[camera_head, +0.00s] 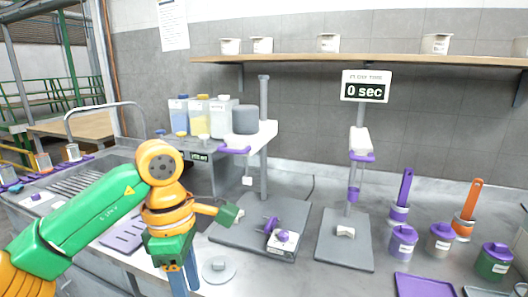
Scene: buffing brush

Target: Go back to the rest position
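My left arm, green and orange, comes in from the left and bends down at the wrist. My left gripper (182,280) points down over the front of the counter with its bluish fingers at the lower picture edge. Whether its fingers are apart, or hold anything, I cannot tell. A small round grey dish (219,269) lies just right of it. My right arm and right gripper are not in view.
Behind stand a grey machine with a purple knob (283,236) and a stand under a "0 sec" display (365,91). Purple (402,242) and green (493,261) containers and a purple tray (424,286) are at right. A shelf (385,60) holds several pots.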

